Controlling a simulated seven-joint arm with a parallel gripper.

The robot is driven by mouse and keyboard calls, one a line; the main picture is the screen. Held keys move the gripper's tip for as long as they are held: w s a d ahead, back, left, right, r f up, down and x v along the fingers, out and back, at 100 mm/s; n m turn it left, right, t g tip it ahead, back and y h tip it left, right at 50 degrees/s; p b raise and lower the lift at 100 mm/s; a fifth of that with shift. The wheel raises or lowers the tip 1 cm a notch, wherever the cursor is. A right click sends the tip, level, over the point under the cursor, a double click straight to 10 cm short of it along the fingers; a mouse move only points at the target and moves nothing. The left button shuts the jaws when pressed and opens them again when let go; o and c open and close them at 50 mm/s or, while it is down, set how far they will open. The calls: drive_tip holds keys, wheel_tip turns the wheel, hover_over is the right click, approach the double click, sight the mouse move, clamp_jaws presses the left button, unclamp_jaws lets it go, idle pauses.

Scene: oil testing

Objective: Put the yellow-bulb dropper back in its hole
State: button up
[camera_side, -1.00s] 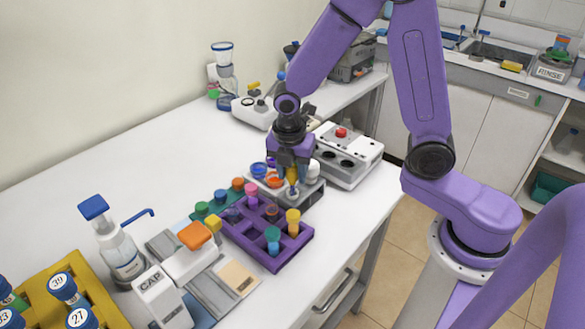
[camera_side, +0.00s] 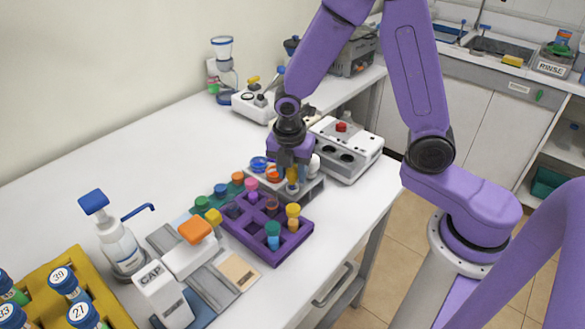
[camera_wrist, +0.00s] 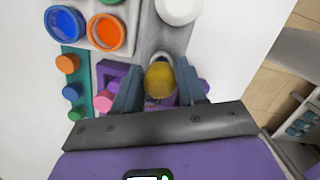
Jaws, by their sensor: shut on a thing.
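My gripper (camera_side: 291,170) is shut on the yellow-bulb dropper (camera_side: 292,174), above the grey rack at the back of the purple tray. In the wrist view the yellow bulb (camera_wrist: 159,80) sits between the two fingers (camera_wrist: 160,92), seen from above. Behind the bulb is a grey holder (camera_wrist: 172,40) with a round recess partly showing around the bulb. The dropper's lower part is mostly hidden, so I cannot tell whether its tip is in the hole.
The purple tray (camera_side: 262,257) with several coloured-top vials stands just in front. Blue (camera_wrist: 65,24) and orange (camera_wrist: 105,35) open cups and a white lid (camera_wrist: 179,8) lie close by. A white device with a red knob (camera_side: 342,127) stands to the right.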

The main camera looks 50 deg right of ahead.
drive_tip(key=shift+f, duration=0.6)
idle(0.8)
drive_tip(key=o, duration=0.8)
drive_tip(key=shift+c, duration=0.2)
drive_tip(key=shift+r, duration=0.15)
wheel_tip(320, 180, up, 17)
drive_tip(key=s+a, duration=0.1)
drive_tip(key=a, duration=0.1)
drive_tip(key=s+d+f+m+y, duration=0.1)
drive_tip(key=s+m, duration=0.4)
drive_tip(key=s, duration=0.5)
drive_tip(key=s+d+f+m+y, duration=0.1)
drive_tip(key=s+f+m, duration=0.3)
drive_tip(key=s, duration=0.7)
drive_tip(key=shift+s+d+f+m+g, duration=0.2)
drive_tip(key=shift+s+d+m+g, duration=0.1)
drive_tip(key=shift+d+m, duration=0.15)
